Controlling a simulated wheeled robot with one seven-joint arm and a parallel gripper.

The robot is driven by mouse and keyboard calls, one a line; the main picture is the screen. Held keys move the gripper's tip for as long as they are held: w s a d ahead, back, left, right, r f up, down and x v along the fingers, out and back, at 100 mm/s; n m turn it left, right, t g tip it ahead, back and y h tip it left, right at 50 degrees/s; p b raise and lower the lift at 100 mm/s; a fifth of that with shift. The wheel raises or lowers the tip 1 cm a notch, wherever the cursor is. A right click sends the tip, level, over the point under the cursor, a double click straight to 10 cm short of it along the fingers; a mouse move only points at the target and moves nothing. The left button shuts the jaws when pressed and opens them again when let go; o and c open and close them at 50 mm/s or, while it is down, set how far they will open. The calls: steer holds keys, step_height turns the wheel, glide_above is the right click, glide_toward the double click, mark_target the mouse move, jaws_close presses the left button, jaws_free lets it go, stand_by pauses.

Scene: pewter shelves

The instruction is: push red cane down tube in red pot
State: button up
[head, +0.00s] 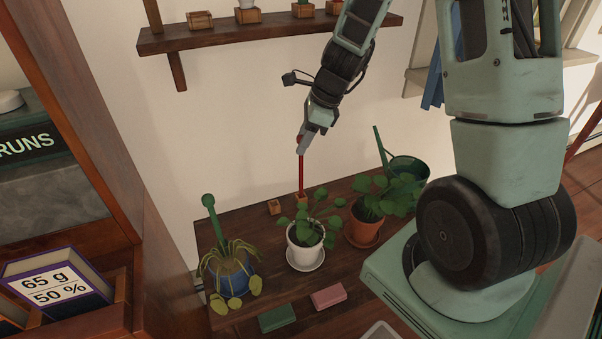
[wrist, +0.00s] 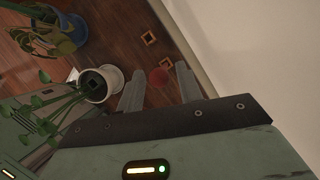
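A red cane (head: 301,172) stands upright with its lower end at a small square wooden holder (head: 301,197) on the table's back edge. My gripper (head: 302,145) is at the cane's top, pointing down. In the wrist view, the cane's round red top (wrist: 160,76) lies between my two fingers (wrist: 161,80), with a gap showing on each side; the fingers look open. The reddish terracotta pot (head: 362,232) stands on a saucer to the right, holding a leafy plant. Its leaves hide any tube in it.
A white pot (head: 304,257) stands between the terracotta pot and a blue pot (head: 235,278) with a green cane (head: 213,222). A green watering can (head: 408,168) is at right. A second, empty holder (head: 274,207) is nearby. A wall shelf (head: 230,37) hangs above.

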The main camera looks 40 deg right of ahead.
mark_target(301, 172)
steer(key=b+x, duration=0.1)
steer(key=x, duration=0.3)
steer(key=shift+s+d+f, duration=0.1)
jaws_close()
